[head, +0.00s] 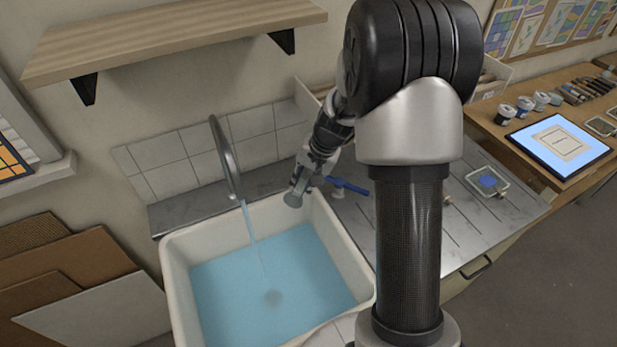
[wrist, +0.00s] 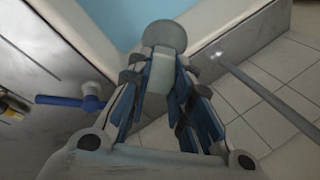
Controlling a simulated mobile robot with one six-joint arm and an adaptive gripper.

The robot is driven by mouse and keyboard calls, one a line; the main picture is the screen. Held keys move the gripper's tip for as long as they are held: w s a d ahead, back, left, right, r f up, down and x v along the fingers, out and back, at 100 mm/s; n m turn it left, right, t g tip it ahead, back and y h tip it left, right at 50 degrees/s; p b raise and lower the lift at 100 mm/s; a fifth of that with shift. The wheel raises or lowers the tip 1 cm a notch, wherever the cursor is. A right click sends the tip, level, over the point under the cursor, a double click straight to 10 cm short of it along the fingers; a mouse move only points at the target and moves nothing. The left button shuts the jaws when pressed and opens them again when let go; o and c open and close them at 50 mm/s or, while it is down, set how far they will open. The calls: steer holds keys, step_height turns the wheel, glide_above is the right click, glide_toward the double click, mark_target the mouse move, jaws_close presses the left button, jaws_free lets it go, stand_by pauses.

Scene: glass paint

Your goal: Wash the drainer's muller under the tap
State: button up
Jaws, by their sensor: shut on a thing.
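My gripper (head: 303,178) is shut on a grey, glassy muller (head: 293,200), holding it over the sink's back right edge. In the wrist view my gripper (wrist: 162,88) has its fingers on the muller's shaft, and the muller's round end (wrist: 165,35) points out past the fingertips. The curved metal tap (head: 226,160) stands left of the muller. A thin stream of water (head: 254,243) runs from it into the sink. The muller is apart from the stream. The tap's spout also shows at the right in the wrist view (wrist: 265,88).
The white sink (head: 178,285) holds blue-tinted water. A blue lever (head: 347,186) stands right of my gripper, near the grooved drainer (head: 395,225). A small tray with blue paint (head: 487,182) lies farther right. A wooden shelf (head: 170,40) hangs above the tap.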

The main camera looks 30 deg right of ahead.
steer(key=s+a+f+b, duration=0.1)
steer(key=a+f, duration=0.1)
steer(key=a, duration=0.9)
steer(key=shift+s+a+f, duration=0.2)
steer(key=shift+a, duration=0.2)
steer(key=shift+w+d, duration=0.15)
stand_by(0.4)
steer(key=shift+w+d, duration=0.2)
steer(key=shift+w, duration=0.15)
steer(key=shift+s+a, duration=0.1)
steer(key=shift+s+a, duration=0.25)
steer(key=shift+s, duration=0.15)
steer(key=shift+w+d, duration=0.1)
steer(key=shift+w, duration=0.05)
steer(key=shift+w+d, duration=0.25)
steer(key=shift+w, duration=0.1)
